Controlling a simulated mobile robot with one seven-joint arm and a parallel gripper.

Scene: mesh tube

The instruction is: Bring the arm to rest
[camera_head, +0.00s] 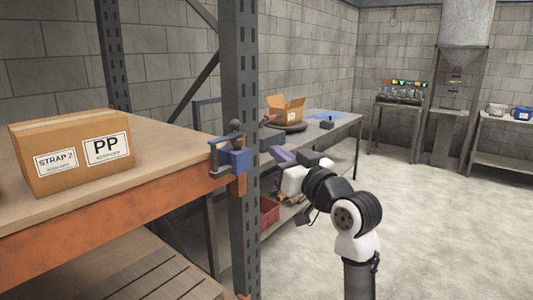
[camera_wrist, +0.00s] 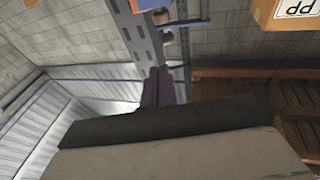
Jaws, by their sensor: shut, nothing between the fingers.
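My arm rises in the right half of the head view, with a white and black elbow, and bends left toward the steel rack post. My gripper (camera_head: 276,152) is in front of the workbench beyond, just right of the post, with its purple-grey fingers pointing up and left. In the wrist view the two fingers of my gripper (camera_wrist: 157,72) lie side by side, shut, with nothing between them. The grey hand body fills the bottom of that view.
A cardboard box (camera_head: 70,155) sits on the rack shelf (camera_head: 130,195). A workbench (camera_head: 335,128) holds an open carton (camera_head: 286,108). The floor (camera_head: 455,235) at right is clear.

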